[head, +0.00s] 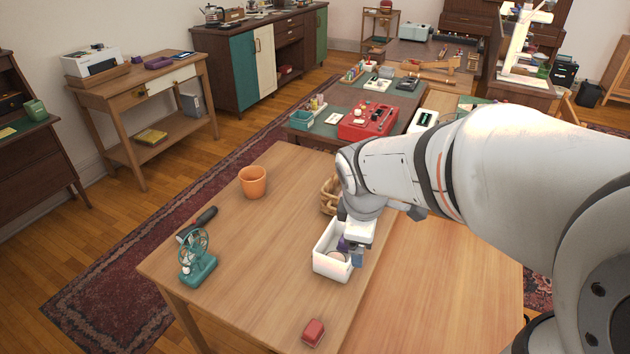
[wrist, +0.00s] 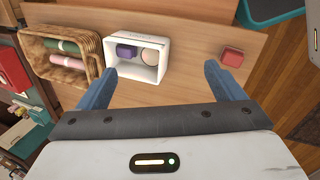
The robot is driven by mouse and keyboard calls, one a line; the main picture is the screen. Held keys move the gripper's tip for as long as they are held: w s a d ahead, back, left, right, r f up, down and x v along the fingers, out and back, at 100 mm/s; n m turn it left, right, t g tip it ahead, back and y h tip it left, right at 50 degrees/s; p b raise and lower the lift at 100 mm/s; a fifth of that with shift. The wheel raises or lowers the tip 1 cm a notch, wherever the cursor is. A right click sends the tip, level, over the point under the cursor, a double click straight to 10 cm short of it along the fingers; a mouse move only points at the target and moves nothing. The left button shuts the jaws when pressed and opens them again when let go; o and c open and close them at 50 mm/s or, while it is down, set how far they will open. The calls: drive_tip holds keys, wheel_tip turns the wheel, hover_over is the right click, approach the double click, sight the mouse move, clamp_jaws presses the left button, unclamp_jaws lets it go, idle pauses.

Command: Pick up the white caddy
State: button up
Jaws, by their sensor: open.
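The white caddy (head: 329,262) is an open box on the wooden table, below and beside my gripper in the head view. In the wrist view the white caddy (wrist: 137,74) lies just beyond the left fingertip, with a purple item (wrist: 127,51) and a round pale item (wrist: 150,58) inside. My gripper (wrist: 157,72) is open, with its two blue fingers spread and nothing held between them. In the head view my gripper (head: 356,250) hangs over the caddy's right side and hides part of it. I cannot tell whether a finger touches the caddy.
A wicker basket (wrist: 68,58) with rolled cloths stands close to the caddy. A red block (head: 313,333) lies near the table's front edge. The table (head: 262,270) between is clear.

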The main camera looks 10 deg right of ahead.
drive_tip(key=shift+o, duration=1.1)
drive_tip(key=w+a+f+n+b, duration=0.1)
drive_tip(key=w+f+n+b, duration=0.1)
drive_tip(key=w+f+n, duration=0.4)
drive_tip(key=n, duration=0.2)
drive_tip(key=shift+w+a+n+h+b, duration=0.15)
drive_tip(key=shift+n+h+b, duration=0.15)
drive_tip(key=n+b, duration=0.2)
drive_tip(key=n, duration=0.5)
approach(342, 250)
drive_tip(key=shift+s+a+f+t+b, duration=0.1)
drive_tip(key=shift+s+f+t+b, duration=0.1)
drive_tip(key=shift+f+b, duration=0.25)
drive_tip(key=shift+s+a+f+t+b, duration=0.1)
drive_tip(key=shift+f+t+b, duration=0.1)
drive_tip(key=shift+f+b, duration=0.2)
drive_tip(key=x, duration=0.2)
drive_tip(key=b+x, duration=0.2)
drive_tip(key=x, duration=0.1)
drive_tip(key=shift+w+d+f, duration=0.2)
drive_tip(key=shift+w+d, duration=0.1)
drive_tip(key=shift+d, duration=0.15)
drive_tip(key=shift+r, duration=0.1)
drive_tip(key=shift+c, duration=0.4)
drive_tip(key=c, duration=0.7)
